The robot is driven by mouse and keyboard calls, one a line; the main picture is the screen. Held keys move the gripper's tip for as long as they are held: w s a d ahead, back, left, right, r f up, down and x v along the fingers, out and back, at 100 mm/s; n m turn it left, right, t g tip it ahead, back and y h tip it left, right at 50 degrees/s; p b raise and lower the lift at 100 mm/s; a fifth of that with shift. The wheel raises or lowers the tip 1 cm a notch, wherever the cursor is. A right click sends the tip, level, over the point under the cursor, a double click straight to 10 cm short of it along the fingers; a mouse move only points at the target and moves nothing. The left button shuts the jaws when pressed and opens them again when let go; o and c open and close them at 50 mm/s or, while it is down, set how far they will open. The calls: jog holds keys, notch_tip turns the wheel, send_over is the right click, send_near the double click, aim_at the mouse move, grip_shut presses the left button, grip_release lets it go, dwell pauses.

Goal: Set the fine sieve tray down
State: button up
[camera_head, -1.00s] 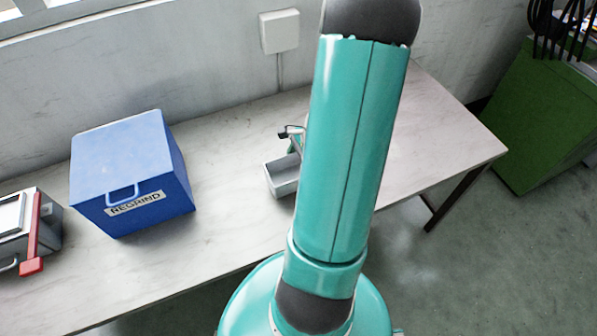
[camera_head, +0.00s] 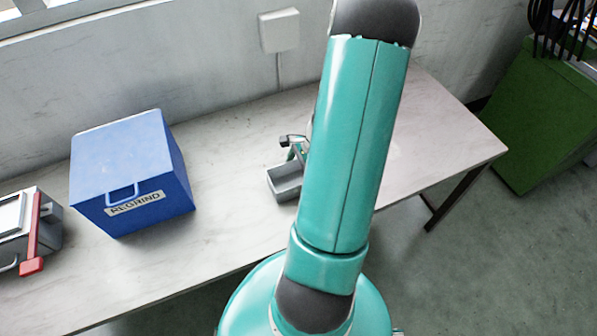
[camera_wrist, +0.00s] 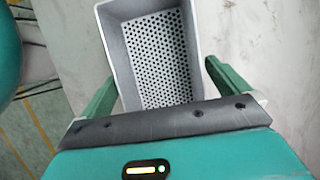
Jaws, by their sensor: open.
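The fine sieve tray (camera_wrist: 160,58) is a grey box with a perforated bottom. In the wrist view its near end lies between the two green fingers of my gripper (camera_wrist: 160,72). The fingers are apart, with a visible gap between the tray and the right finger. In the head view the tray (camera_head: 287,187) appears to rest on the light table (camera_head: 235,205), left of my arm. My arm hides part of the tray and most of my gripper there.
A blue REGRIND box (camera_head: 130,170) stands left of the tray, with bare table between them. A grey device with a red lever (camera_head: 34,235) is at the far left. The table's right end is clear.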

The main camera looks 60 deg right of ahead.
jog(key=v, duration=1.2)
jog(key=shift+r, duration=0.25)
jog(key=w+a+r+n+h, duration=0.2)
jog(key=w+a+r+n, duration=0.2)
jog(key=a+r+n, duration=0.3)
jog(key=w+a+r+n+h, duration=0.1)
jog(key=w+a+r+n, duration=0.4)
jog(key=a, duration=0.4)
jog(key=s+a+r+n+t, duration=0.1)
jog(key=s+a+r+n, duration=0.1)
jog(key=a+r+n, duration=0.3)
jog(key=s+a+r+n+t+h, duration=0.1)
jog(key=a+r+n, duration=0.4)
jog(key=a, duration=0.8)
jog(key=shift+s+a+n+t, duration=0.25)
jog(key=shift+s+n+t, duration=0.45)
jog(key=shift+n, duration=0.4)
